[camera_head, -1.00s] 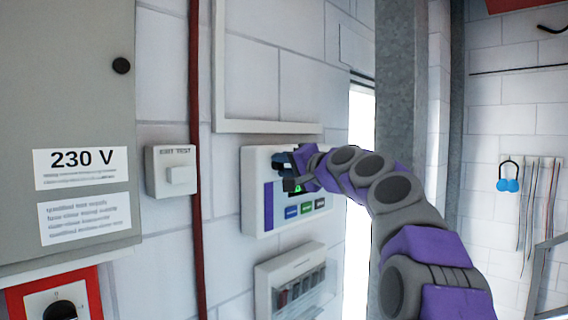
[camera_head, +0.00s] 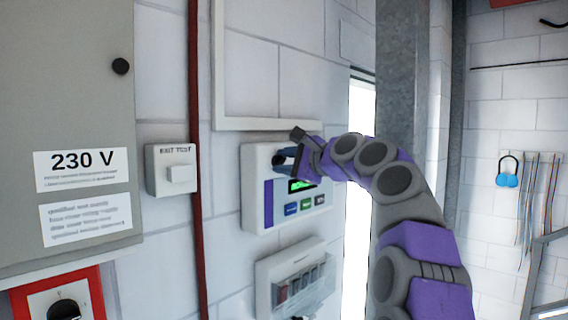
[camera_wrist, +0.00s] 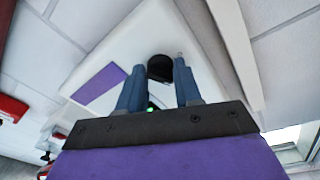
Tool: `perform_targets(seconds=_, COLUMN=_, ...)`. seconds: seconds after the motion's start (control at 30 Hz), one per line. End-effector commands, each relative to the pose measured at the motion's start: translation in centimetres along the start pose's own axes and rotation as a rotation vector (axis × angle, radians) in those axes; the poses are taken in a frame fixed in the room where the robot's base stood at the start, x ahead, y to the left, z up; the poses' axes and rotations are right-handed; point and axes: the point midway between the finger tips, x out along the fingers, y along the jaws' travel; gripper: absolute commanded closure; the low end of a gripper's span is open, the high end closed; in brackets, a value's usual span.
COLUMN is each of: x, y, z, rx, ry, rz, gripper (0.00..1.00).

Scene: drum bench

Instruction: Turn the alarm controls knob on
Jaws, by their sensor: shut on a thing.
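The alarm control panel (camera_head: 253,205) is a white box on the brick wall with a lit green display, a purple strip and several small buttons. Its black knob (camera_wrist: 160,67) shows in the wrist view between the blue fingers. In the head view the knob is mostly hidden by my gripper (camera_head: 284,158), which reaches the panel's upper part from the right. In the wrist view my gripper (camera_wrist: 158,70) is shut on the knob, one finger on each side, and looks rolled relative to the panel.
A white exit test box (camera_head: 171,171) and a dark red pipe (camera_head: 196,110) are left of the panel. A clear-covered box (camera_head: 293,283) is just below. A grey 230 V cabinet (camera_head: 75,110) stands far left. A grey metal column (camera_head: 399,75) rises behind my arm.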

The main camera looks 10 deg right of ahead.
Motion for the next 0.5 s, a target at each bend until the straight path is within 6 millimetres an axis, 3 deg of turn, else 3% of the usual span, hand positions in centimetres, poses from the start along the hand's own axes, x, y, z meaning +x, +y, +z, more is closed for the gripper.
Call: perform_targets(seconds=0.5, x=0.30, y=0.40, z=-0.74, rx=0.413, ry=-0.021, rz=0.057, gripper=0.96)
